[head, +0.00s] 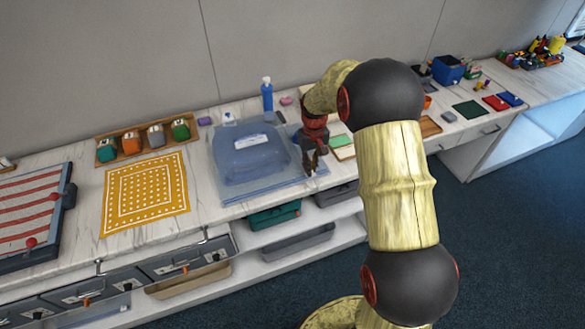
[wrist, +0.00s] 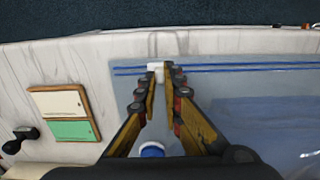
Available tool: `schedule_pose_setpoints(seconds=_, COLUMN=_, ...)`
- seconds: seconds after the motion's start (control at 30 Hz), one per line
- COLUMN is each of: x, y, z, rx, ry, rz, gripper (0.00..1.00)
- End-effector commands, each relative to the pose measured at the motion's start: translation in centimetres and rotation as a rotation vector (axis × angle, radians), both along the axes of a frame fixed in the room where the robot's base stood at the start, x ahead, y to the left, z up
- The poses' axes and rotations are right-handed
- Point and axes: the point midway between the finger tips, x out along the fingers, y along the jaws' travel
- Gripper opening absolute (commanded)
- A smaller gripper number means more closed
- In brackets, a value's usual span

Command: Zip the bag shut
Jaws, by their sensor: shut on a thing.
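The bag (head: 228,168) is a flat, clear bluish bag lying on the counter in the head view. In the wrist view the bag (wrist: 250,88) fills the right side, with its zip as two parallel blue lines (wrist: 250,67) along the counter's front edge. My gripper (head: 312,168) reaches down at the bag's front right corner. In the wrist view my gripper (wrist: 157,84) has its fingertips closed in on a small white slider (wrist: 155,67) on the zip, near the zip's left end there. The fingers partly hide the slider and zip. I cannot tell which stretch of zip is closed.
A tan and green card set (wrist: 68,113) lies beside the bag. A blue bottle (head: 267,96) stands behind it. Open shelves with bins (head: 275,215) are below the counter.

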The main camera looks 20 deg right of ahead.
Motion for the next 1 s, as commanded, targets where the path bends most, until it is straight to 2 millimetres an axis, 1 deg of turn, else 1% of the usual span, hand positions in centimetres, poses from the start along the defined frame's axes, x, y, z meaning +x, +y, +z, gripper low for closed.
schedule_pose_setpoints(seconds=0.03, x=0.0, y=-1.2, z=0.3, rx=0.0, ry=-0.001, rz=-0.003, gripper=0.0)
schedule_pose_setpoints(seconds=0.1, x=0.0, y=-2.3, z=0.2, rx=0.0, ry=0.0, rz=-0.003, gripper=0.0)
schedule_pose_setpoints(seconds=0.2, x=0.0, y=-3.5, z=0.1, rx=0.0, ry=-0.001, rz=-0.002, gripper=0.0)
schedule_pose_setpoints(seconds=0.3, x=0.1, y=-4.2, z=0.1, rx=-0.001, ry=-0.002, rz=0.0, gripper=0.0)
schedule_pose_setpoints(seconds=0.43, x=0.1, y=-4.5, z=0.1, rx=-0.001, ry=-0.002, rz=0.001, gripper=0.0)
schedule_pose_setpoints(seconds=0.7, x=0.1, y=-4.5, z=0.1, rx=-0.001, ry=-0.002, rz=0.001, gripper=0.0)
schedule_pose_setpoints(seconds=0.73, x=0.1, y=-4.5, z=0.1, rx=-0.001, ry=-0.002, rz=0.001, gripper=0.09)
schedule_pose_setpoints(seconds=1.0, x=0.0, y=-4.5, z=0.0, rx=-0.001, ry=-0.001, rz=0.001, gripper=0.24)
